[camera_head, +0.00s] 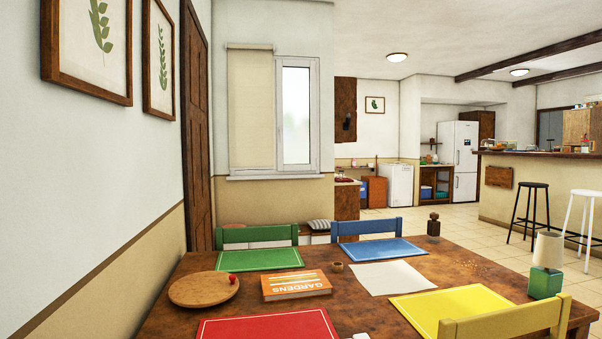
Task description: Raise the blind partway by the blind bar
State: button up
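A beige blind (251,105) hangs over the left part of the window at the back wall. It is lowered from its top rail (249,46) to almost the window sill (275,177). The blind bar would be at its bottom edge, but it is too small to make out clearly. The right pane (296,115) is uncovered, in a white frame. My gripper is not in view. A small white shape shows at the bottom edge of the picture; I cannot tell what it is.
A wooden table (452,262) with coloured mats, an orange book (296,284) and a round board (203,289) stands between me and the window. Green (257,236), blue (366,228) and yellow (505,325) chairs surround it. Open tiled floor (470,228) lies beyond, at right.

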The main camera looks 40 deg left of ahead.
aim_at(252, 158)
jog(key=z, duration=0.8)
jog(key=i, duration=4.45)
jog(key=u, duration=2.25)
